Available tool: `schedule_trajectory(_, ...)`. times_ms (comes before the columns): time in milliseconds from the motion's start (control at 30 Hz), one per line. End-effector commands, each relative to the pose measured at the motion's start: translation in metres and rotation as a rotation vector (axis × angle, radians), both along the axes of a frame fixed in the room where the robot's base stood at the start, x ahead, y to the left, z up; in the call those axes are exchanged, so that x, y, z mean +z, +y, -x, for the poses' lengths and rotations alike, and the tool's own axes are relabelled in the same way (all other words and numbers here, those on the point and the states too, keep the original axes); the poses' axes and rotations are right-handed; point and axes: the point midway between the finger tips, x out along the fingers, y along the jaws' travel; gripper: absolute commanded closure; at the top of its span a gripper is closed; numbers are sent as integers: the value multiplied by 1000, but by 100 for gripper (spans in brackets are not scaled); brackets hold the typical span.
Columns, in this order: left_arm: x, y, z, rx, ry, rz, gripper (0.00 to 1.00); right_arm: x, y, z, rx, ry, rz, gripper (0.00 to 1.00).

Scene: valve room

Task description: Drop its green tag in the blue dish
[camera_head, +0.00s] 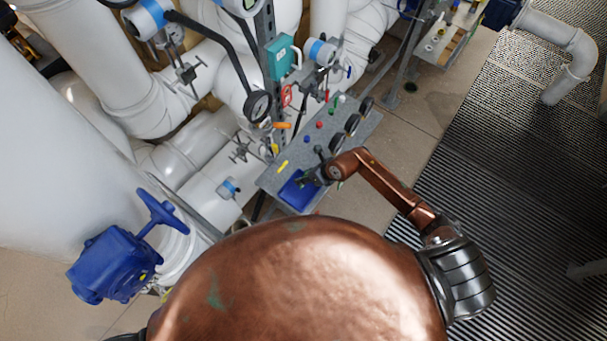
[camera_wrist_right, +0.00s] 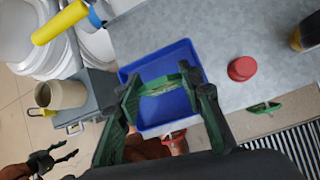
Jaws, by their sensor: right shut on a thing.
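The blue dish (camera_head: 291,194) sits on the near end of the grey bench top. In the right wrist view the blue dish (camera_wrist_right: 179,54) lies below the fingers. My right gripper (camera_head: 311,179) is over the dish; in its wrist view the right gripper (camera_wrist_right: 160,83) is shut on a narrow green piece, which looks like the green tag (camera_wrist_right: 159,88). The fingers partly hide the dish, and I cannot tell the tag's height above it. My left gripper (camera_wrist_right: 50,160) shows small at the lower left of the wrist view, with fingers apart and nothing seen between them.
The grey bench (camera_head: 331,130) carries coloured buttons and dark round parts. A red button (camera_wrist_right: 242,68) is right of the dish. A beige cup (camera_wrist_right: 66,95) stands beside the bench. A blue valve (camera_head: 115,262) and white pipes are at left.

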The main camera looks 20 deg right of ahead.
Motion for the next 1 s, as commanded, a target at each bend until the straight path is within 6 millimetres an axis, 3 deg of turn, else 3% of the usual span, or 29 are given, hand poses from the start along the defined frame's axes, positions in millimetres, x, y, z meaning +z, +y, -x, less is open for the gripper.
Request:
schedule_trajectory(400,-41,0,2,0,4,-1,45,-49,2,0,4,2,0,75)
schedule_trajectory(767,-44,0,-2,-1,-1,0,45,-54,1,0,5,1,1,75)
schedule_trajectory(800,-44,0,-2,-1,-2,0,45,-54,1,0,5,1,1,64)
schedule_trajectory(1000,-44,0,-2,-1,-2,0,45,-54,1,0,5,2,1,51)
